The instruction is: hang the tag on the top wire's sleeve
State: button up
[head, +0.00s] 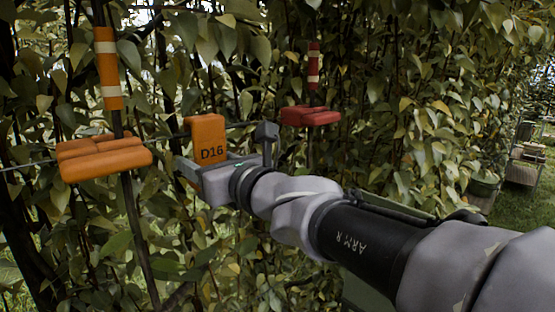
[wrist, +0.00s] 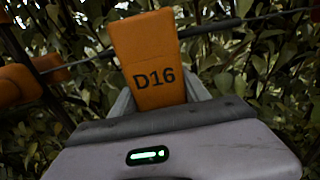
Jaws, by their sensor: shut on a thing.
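The orange tag (head: 207,138), marked D16, stands upright in my gripper (head: 197,167). In the wrist view the tag (wrist: 149,55) rises between the two grey fingers of my gripper (wrist: 161,98), which is shut on its lower part. A thin wire (head: 17,168) runs from the left edge to an orange padded piece (head: 104,160) that looks like a sleeve. The tag is to the right of this piece, apart from it in the picture. In the wrist view the wire (wrist: 247,20) passes beside the tag; whether they touch I cannot tell.
A dark post (head: 135,225) with an orange, white-banded wrap (head: 108,68) stands at the left. A red padded piece (head: 311,116) and a red wrap (head: 314,65) are farther back. Dense foliage fills the background. Open grass (head: 520,207) lies at the right, near crates (head: 525,170).

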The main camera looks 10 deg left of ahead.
jog(key=shift+w+f, duration=0.1)
jog(key=shift+f, duration=0.05)
jog(key=o, duration=1.5)
jog(key=b+v, duration=0.2)
jog(key=v, duration=1.5)
jog(key=s+d+f+n+g+h+b, duration=0.1)
jog(key=s+d+f+n+h+b, duration=0.2)
jog(key=f+b, duration=0.8)
jog(key=s+d+f+n+g+h+b, duration=0.15)
jog(key=f+n+b, duration=0.4)
jog(key=f, duration=1.05)
jog(key=s+d+f+n+g+h+b, duration=0.1)
jog(key=s+f+n+g+b, duration=0.2)
jog(key=f+b, duration=0.75)
jog(key=s+d+f+n+h+b, duration=0.1)
jog(key=d+f+n+h+b, duration=0.1)
jog(key=f, duration=0.6)
jog(key=s+d+f+n+h+b, duration=0.2)
jog(key=d+f+n+b, duration=0.2)
jog(key=f, duration=0.5)
jog(key=s+d+f+n+h+b, duration=0.2)
jog(key=d+f+n+b, duration=0.1)
jog(key=f, duration=0.6)
jog(key=shift+s+d+f+n+g, duration=0.1)
jog(key=shift+d+n+g, duration=0.05)
jog(key=shift+d+n, duration=0.25)
jog(key=shift+s+d+f+n+g, duration=0.1)
jog(key=shift+d+n, duration=0.15)
jog(key=shift+d, duration=0.25)
